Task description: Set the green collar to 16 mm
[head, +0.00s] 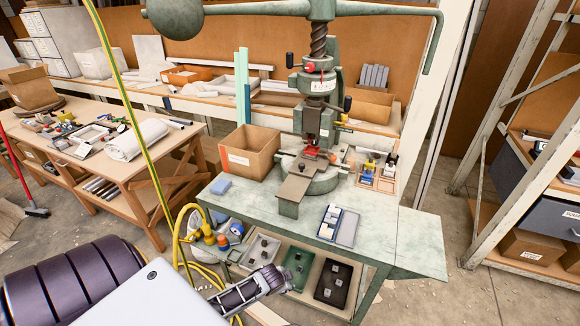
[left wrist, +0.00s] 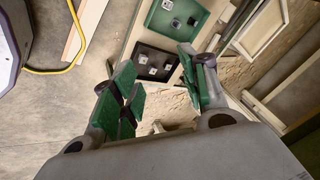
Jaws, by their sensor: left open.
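The fly press (head: 318,120) stands on the grey-green bench. A pale green collar (head: 317,66) sits around its dark screw (head: 318,40), with a red knob at its front. A labelled ring (head: 318,86) lies just below; its writing and any millimetre scale are too small to read. My left gripper (head: 283,278) is low in front of the bench, well below and apart from the collar. The left wrist view shows the same gripper (left wrist: 158,76) with green-padded fingers spread and nothing between them. The collar is not in that view. My right gripper is not in view.
A cardboard box (head: 246,152) stands left of the press and a blue-and-white tray (head: 338,225) in front. Trays with small parts, including a green one (head: 297,262), lie on a lower shelf. A yellow hose (head: 184,240) hangs near my left arm. A steel rack stands right.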

